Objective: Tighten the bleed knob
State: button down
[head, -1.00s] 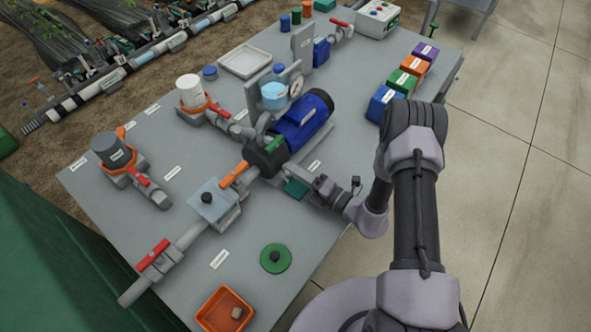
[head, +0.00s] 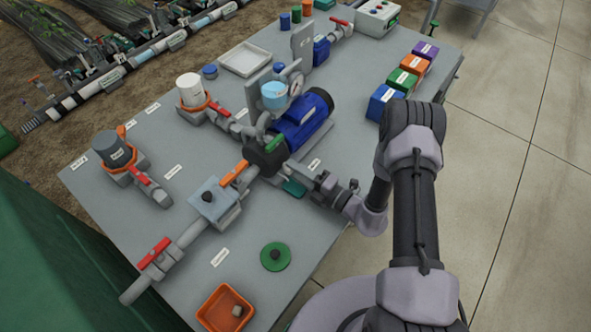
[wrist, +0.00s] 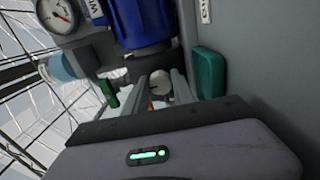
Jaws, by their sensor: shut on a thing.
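The bleed knob (wrist: 160,84) is a small pale round knob at the dark front end of the blue pump (wrist: 143,22). It sits between the fingers of my gripper (wrist: 161,92) in the wrist view, and my gripper is shut on it. In the head view my gripper (head: 293,168) reaches in from the right, low beside the pump (head: 303,122). The knob is hidden there by the gripper and the pump. Any marks on the knob are too small to read.
A green lever (wrist: 110,93) and a gauge (wrist: 56,14) stand left of the fingers; a teal block (wrist: 209,73) is close on the right. An orange-handled valve (head: 235,174), a green disc (head: 276,257) and an orange tray (head: 224,309) are nearby on the grey bench.

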jog(key=c, duration=1.1)
grip_release()
jog(key=shift+o, duration=0.2)
jog(key=p+v, duration=0.2)
jog(key=v, duration=1.5)
jog(key=shift+s+d+p, duration=0.2)
jog(key=shift+p, duration=0.2)
